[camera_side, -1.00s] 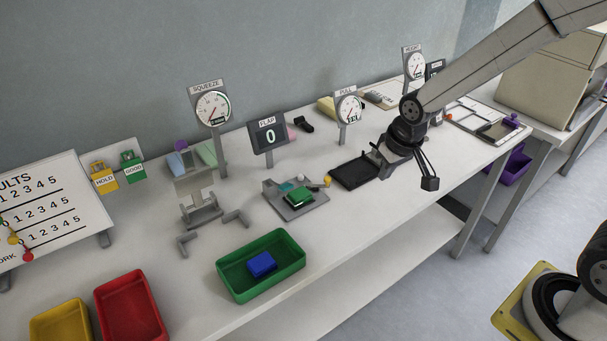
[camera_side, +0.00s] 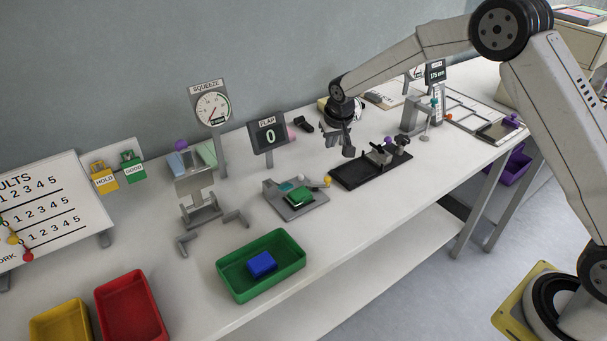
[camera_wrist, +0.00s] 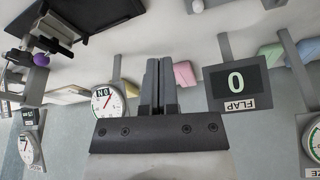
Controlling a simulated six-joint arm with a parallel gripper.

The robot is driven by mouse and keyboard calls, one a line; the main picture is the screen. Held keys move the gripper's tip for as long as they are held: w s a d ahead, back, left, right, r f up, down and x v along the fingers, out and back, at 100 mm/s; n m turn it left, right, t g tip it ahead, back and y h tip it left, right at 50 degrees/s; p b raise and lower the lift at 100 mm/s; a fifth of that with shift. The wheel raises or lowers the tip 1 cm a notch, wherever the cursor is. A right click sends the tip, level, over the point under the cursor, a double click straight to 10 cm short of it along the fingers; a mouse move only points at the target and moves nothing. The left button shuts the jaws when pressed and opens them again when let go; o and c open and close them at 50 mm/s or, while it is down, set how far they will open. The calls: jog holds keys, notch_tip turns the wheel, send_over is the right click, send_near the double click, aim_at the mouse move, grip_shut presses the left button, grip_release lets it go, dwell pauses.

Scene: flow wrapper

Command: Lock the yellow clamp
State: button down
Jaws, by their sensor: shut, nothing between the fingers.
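A small yellow knob (camera_side: 327,181), which seems to be the yellow clamp's, shows at the back right corner of a grey fixture plate (camera_side: 313,205). A green block (camera_side: 299,196) lies on that plate. The clamp's lever is too small to read, so I cannot tell its position. My gripper (camera_side: 347,150) is shut and empty, to the upper right of the knob and clear of it. In the wrist view my gripper (camera_wrist: 158,65) shows its fingers together. I cannot pick out the yellow knob in the wrist view.
A black tray (camera_side: 352,176) with a grey clamp-like fixture (camera_side: 379,154) is right of the plate. A green bin (camera_side: 283,283) holding a blue block (camera_side: 262,264) is in front. A purple knob (camera_wrist: 41,59) shows in the wrist view.

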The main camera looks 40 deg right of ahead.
jog(key=shift+w+d+f, duration=0.1)
jog(key=shift+w+f, duration=0.15)
jog(key=shift+w, duration=0.3)
jog(key=shift+w+f, duration=0.2)
jog(key=shift+w, duration=0.3)
jog(key=shift+f, duration=0.15)
jog(key=shift+x, duration=4.95)
jog(key=shift+s, duration=0.25)
jog(key=shift+s+a, duration=0.25)
jog(key=shift+s, duration=0.55)
jog(key=shift+s+a, duration=0.25)
jog(key=shift+s, duration=0.55)
